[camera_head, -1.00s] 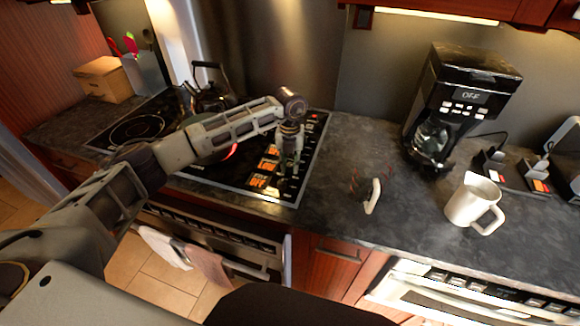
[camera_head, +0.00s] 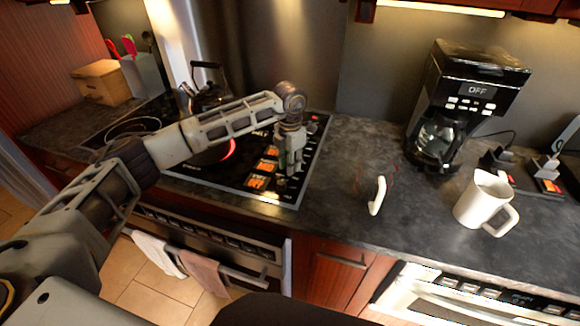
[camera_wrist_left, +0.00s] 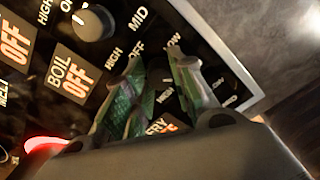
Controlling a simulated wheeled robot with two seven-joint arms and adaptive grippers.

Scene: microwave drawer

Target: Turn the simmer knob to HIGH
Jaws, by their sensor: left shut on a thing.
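The stove's black control panel (camera_head: 313,148) has orange lit displays and a row of knobs at its right edge. My left gripper (camera_head: 289,172) reaches down onto this panel, shut on a stove knob that its fingers mostly hide. In the left wrist view the green fingertips (camera_wrist_left: 155,70) stand among the printed words HIGH, OFF and LOW. I cannot read which display belongs to the held knob. A BOIL display (camera_wrist_left: 68,75) reads OFF. My right gripper is not in view.
A burner glows red (camera_head: 225,150) beside my left forearm. A black kettle (camera_head: 207,92) stands at the back of the stove. A coffee maker (camera_head: 465,100), a white mug (camera_head: 485,203) and a white handle-like object (camera_head: 377,195) are on the counter to the right.

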